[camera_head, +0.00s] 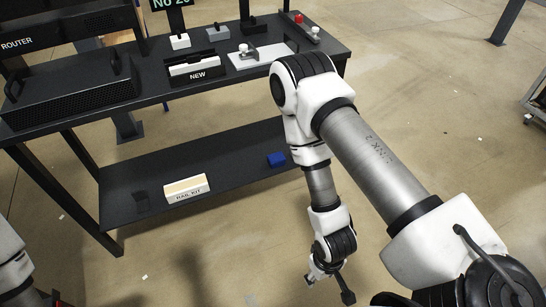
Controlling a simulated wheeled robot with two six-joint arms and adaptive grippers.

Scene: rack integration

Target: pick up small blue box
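The small blue box (276,160) sits on the dark lower shelf of the table, near the shelf's right end. My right arm crosses the right half of the view and passes close to the box in the picture. My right gripper (329,287) hangs below and to the right of the box, apart from it, over the floor. Its fingers look spread, with nothing between them. Only part of my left arm shows at the bottom left corner, and its gripper is not clearly visible.
A RAIL KIT box (186,189) lies on the lower shelf (225,170), left of the blue box. The black tabletop (150,85) above carries a ROUTER unit (75,90), a NEW holder (197,70) and small parts. The floor in front of the shelf is mostly clear.

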